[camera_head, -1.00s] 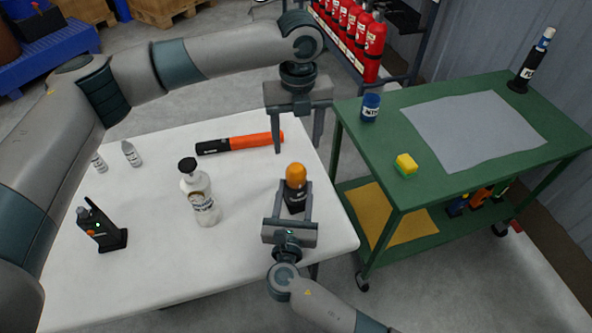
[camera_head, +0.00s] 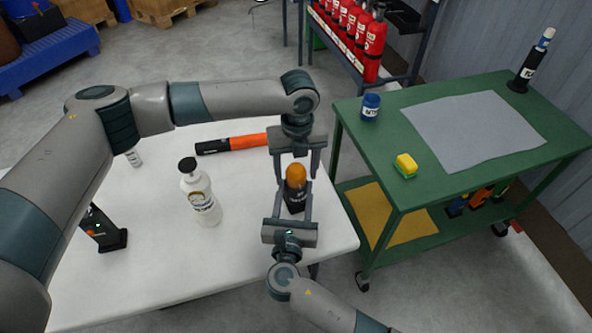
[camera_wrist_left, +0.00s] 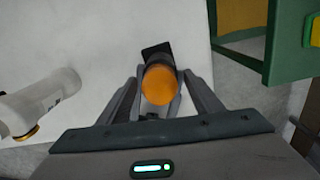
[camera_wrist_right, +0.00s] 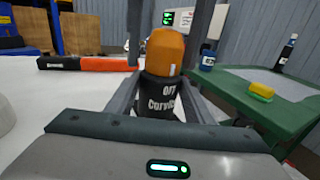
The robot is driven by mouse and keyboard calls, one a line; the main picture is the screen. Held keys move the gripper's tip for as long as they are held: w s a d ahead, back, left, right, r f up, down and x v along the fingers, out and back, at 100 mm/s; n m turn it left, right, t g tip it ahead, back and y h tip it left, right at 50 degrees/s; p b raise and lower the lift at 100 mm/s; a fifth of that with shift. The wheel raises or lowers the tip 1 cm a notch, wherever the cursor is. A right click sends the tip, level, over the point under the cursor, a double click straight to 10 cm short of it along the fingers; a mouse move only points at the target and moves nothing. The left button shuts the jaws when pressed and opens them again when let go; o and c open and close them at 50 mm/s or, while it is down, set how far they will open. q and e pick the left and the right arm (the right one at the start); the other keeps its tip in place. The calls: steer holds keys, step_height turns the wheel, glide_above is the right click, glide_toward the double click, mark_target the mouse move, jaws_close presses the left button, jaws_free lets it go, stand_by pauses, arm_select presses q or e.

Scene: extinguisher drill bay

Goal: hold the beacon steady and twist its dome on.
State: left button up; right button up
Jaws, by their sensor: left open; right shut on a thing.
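The beacon has a black base (camera_head: 296,203) and an orange dome (camera_head: 296,175) that sits on top of it. It stands upright on the white table near its right edge. My right gripper (camera_head: 293,198) is shut on the black base from the front; the right wrist view shows the base (camera_wrist_right: 160,98) between its fingers, with lettering on it. My left gripper (camera_head: 297,168) is open above the beacon, its fingers pointing down on either side of the dome. The left wrist view looks down on the dome (camera_wrist_left: 159,84). I cannot tell whether the left fingers touch it.
A white bottle (camera_head: 200,195) and an orange-black torch (camera_head: 232,144) lie or stand left of the beacon. A black device (camera_head: 103,232) stands farther left. A green cart (camera_head: 372,150) with a yellow sponge (camera_head: 406,166) stands to the right of the white table (camera_head: 180,268).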

arm_select(q)
steer(key=shift+c, duration=0.7)
steer(key=c, duration=0.9)
steer(key=shift+c, duration=0.2)
steer(key=shift+n, duration=0.4)
steer(key=n, duration=0.2)
steer(key=shift+n, duration=0.3)
steer(key=n, duration=0.8)
steer(key=shift+n, duration=1.8)
